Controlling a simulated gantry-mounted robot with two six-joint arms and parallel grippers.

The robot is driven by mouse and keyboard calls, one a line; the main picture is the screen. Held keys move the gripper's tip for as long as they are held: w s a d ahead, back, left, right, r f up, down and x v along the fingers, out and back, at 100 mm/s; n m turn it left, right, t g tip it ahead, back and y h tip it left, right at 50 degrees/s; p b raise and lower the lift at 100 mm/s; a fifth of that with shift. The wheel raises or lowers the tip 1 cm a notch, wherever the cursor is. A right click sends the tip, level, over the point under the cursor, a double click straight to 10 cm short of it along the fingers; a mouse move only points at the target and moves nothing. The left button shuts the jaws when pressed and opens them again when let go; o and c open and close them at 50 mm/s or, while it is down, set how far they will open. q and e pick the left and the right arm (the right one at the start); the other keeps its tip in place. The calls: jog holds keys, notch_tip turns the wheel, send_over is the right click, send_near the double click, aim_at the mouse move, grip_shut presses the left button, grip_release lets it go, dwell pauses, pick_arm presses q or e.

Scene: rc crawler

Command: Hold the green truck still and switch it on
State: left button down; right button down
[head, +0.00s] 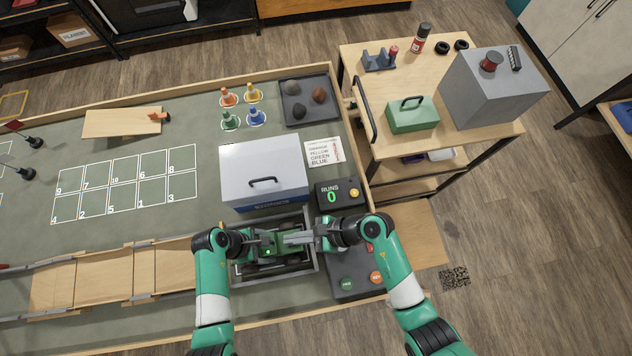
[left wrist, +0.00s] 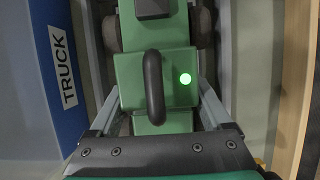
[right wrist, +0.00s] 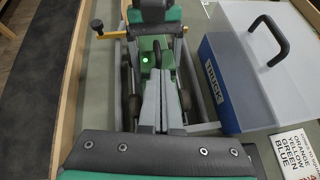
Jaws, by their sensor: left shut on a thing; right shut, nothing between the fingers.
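The green truck (head: 268,253) sits in a grey open frame (head: 316,268) near the table's front edge. In the left wrist view its green body (left wrist: 130,80) carries a black bar handle (left wrist: 153,88) and a bright green light (left wrist: 185,79). My left gripper (head: 262,244) is shut on the truck body, one finger on each side. My right gripper (head: 288,239) is shut and empty, its fingertips close to the lit light (right wrist: 145,59) in the right wrist view. I cannot tell whether they touch the truck. The arms hide part of the truck.
A box labelled TRUCK (head: 265,165) stands just behind the frame. A RUNS display (head: 331,196) reads 0. A button panel (head: 345,292) lies at the right. Wooden ramp boards (head: 105,278) lie to the left. Small cones (head: 229,98) stand farther back.

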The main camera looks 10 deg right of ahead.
jog(key=shift+r, duration=0.1)
jog(key=shift+r, duration=0.75)
dwell(0.3)
jog(key=shift+s+d+r, duration=0.1)
jog(key=shift+d+r, duration=0.05)
jog(key=shift+d, duration=0.3)
jog(key=s+d+r, duration=0.2)
jog(key=d+r, duration=0.4)
jog(key=r, duration=0.4)
jog(key=shift+s+r, duration=0.15)
jog(key=shift+r, duration=0.15)
